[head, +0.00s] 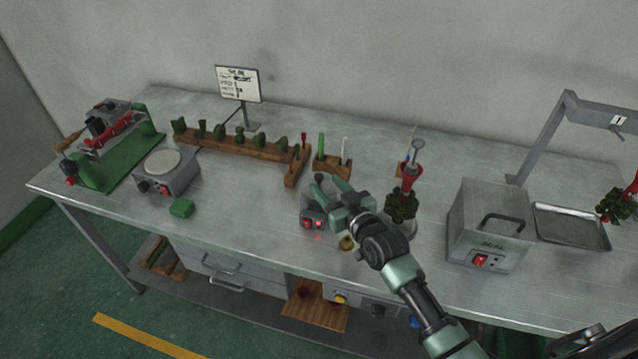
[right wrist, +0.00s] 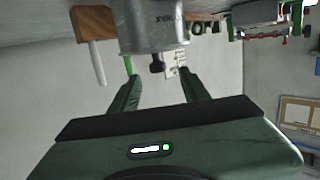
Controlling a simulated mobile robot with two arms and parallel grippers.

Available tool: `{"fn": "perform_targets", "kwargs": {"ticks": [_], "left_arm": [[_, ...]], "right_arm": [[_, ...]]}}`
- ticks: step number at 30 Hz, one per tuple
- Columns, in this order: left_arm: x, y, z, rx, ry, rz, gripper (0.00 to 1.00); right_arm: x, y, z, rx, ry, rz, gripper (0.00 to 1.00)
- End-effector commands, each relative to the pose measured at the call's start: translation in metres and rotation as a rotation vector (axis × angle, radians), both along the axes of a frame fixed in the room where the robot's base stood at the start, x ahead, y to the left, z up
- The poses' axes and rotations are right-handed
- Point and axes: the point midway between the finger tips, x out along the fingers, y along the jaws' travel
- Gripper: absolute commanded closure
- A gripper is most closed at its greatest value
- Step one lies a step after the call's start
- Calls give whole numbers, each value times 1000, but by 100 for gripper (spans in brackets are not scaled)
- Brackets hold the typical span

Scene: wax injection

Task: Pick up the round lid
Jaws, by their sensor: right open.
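The wax pot (head: 312,222) is a small grey unit with red lights near the table's front middle, partly hidden by my right gripper. In the right wrist view, where things appear upside down, the grey metal pot (right wrist: 148,22) carries the letters WAX. Its round lid (right wrist: 156,50) is seen edge-on with a dark knob (right wrist: 157,65). The knob also shows in the head view (head: 319,178). My right gripper (head: 335,196) is open beside the pot top. In the wrist view its fingertips (right wrist: 159,76) are apart, with the knob between them in the picture; contact cannot be told.
A red-handled tool stand with a green plant-like cluster (head: 402,206) stands close right of my right arm. A metal box (head: 490,225) and a tray (head: 570,226) are farther right. A wooden rack (head: 235,145) lies behind left. Table left of the pot is fairly clear.

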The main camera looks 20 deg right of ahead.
Motion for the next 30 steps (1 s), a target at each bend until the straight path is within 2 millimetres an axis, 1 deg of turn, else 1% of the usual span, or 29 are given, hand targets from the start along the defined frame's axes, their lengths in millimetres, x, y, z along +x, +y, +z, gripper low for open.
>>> {"fn": "perform_targets", "kwargs": {"ticks": [5,9,13,17,23,24,26,27,28,29,30], "left_arm": [[0,0,7,0,-1,0,100],[1,0,15,1,-1,0,100],[1,0,15,1,-1,0,100],[1,1,16,1,-1,0,100],[1,1,15,2,-1,0,100],[1,1,15,2,-1,0,100],[1,1,15,2,-1,0,100],[1,1,15,2,-2,0,100],[1,1,15,2,-2,0,100],[1,1,15,2,-2,0,100],[1,1,15,2,-2,0,100]], "right_arm": [[15,2,0,1,1,1,54],[33,3,-2,0,2,1,54],[47,6,-6,0,2,1,54],[53,8,-7,0,1,1,54],[53,8,-8,0,2,1,54],[53,8,-8,0,2,1,59],[53,8,-8,0,2,1,76],[53,8,-8,0,2,1,87],[53,8,-8,0,2,1,95],[53,8,-8,0,2,1,100],[53,8,-8,0,2,1,100]]}}
